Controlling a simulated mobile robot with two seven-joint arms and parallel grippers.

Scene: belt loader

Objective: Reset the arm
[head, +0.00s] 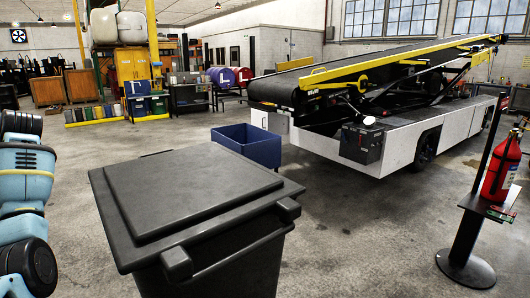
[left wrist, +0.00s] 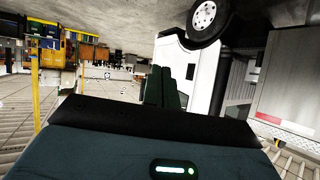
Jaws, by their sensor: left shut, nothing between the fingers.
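My left gripper (left wrist: 168,72) shows only in the left wrist view, where its two dark fingers stand close together beyond the gripper body. It is shut and holds nothing. My light-blue left arm (head: 25,175) is folded at the left edge of the head view, and its gripper is outside that picture. My right arm and right gripper are in neither view. The left wrist picture is upside down, with the floor at the top.
A dark lidded bin (head: 200,195) stands close in front. A post with a fire extinguisher (head: 500,168) stands right. Floor left of the blue bin is clear.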

